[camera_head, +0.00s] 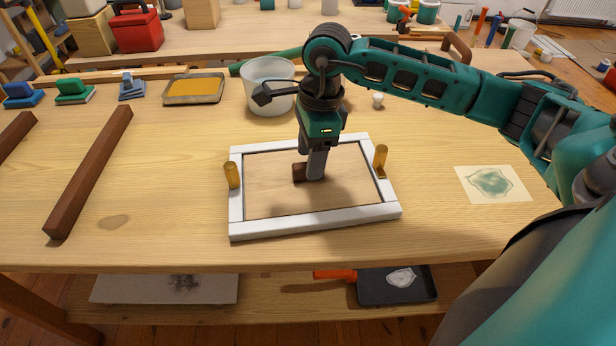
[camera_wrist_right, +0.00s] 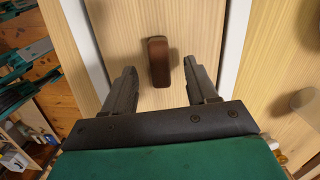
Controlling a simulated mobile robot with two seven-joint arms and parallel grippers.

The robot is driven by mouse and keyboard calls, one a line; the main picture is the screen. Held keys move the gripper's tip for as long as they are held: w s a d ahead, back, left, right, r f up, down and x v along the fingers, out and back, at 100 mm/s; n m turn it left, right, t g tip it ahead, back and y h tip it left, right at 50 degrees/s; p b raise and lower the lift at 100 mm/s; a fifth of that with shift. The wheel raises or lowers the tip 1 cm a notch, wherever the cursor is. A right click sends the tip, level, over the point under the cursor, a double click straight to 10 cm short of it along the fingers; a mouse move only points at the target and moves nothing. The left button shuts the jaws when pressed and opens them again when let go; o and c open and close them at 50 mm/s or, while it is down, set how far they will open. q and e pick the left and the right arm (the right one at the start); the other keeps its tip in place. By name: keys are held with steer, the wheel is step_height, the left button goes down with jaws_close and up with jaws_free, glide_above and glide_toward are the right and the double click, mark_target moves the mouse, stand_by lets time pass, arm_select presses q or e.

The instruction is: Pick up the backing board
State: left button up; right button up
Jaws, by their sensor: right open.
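The backing board (camera_head: 275,202) is a light wooden panel lying inside a white frame (camera_head: 320,223) on the workbench. A dark brown block handle (camera_head: 299,173) stands near the board's middle. My right gripper (camera_head: 314,174) points down at the handle and partly hides it. In the right wrist view the handle (camera_wrist_right: 158,62) shows between the two spread fingers, with a gap on each side. The right gripper is open and empty; whether its tips touch the board cannot be told.
A whitish bucket (camera_head: 268,92) and a yellow tray (camera_head: 194,89) stand behind. A brown bar (camera_head: 92,170) lies left. A printed sheet (camera_head: 492,184) lies right. The bench in front is clear.

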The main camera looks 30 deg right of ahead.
step_height(320, 180, down, 2)
steer(key=shift+a+f, duration=0.1)
jaws_close()
stand_by(0.5)
